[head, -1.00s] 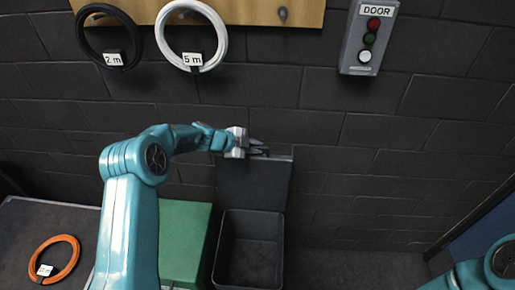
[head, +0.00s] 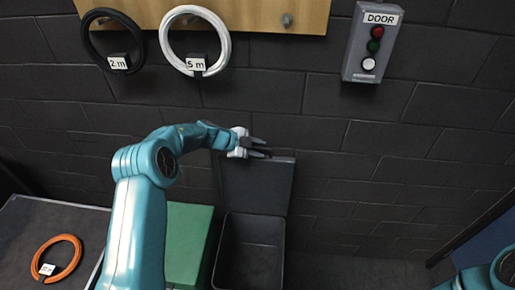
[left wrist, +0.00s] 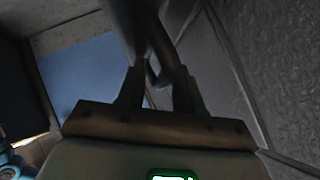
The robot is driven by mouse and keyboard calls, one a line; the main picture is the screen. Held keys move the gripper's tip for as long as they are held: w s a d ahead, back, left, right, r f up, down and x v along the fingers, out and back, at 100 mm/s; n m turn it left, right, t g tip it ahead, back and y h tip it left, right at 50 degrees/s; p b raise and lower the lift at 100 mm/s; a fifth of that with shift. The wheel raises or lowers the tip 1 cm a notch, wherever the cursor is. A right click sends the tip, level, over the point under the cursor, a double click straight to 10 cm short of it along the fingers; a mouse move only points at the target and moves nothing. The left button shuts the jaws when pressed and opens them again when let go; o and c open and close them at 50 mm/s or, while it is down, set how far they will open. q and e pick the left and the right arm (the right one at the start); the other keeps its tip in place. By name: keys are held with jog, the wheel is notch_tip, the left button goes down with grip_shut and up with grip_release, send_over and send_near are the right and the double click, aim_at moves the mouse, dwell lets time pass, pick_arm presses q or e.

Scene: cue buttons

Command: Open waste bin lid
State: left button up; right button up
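The waste bin (head: 249,262) is a dark open-topped box on the floor by the wall. Its lid (head: 262,188) stands raised, nearly upright, against the wall behind it, so the bin's empty-looking inside shows. My left gripper (head: 262,147) is at the top edge of the lid, its two fingers pointing right and a gap between them. In the left wrist view, the two fingers (left wrist: 158,88) are apart, with a dark shape just beyond them; I cannot tell if they touch the lid. My right gripper is out of view.
A green box (head: 186,243) stands left of the bin. An orange cable coil (head: 68,250) lies on a grey surface. A black coil (head: 96,52) and a white coil (head: 223,40) hang above on a wooden board (head: 270,14). A door button box (head: 372,42) is at upper right.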

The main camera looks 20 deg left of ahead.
pick_arm(q)
jog(key=b+v, duration=0.3)
jog(key=v, duration=1.3)
jog(key=shift+s+a, duration=0.1)
jog(key=shift+a, duration=0.05)
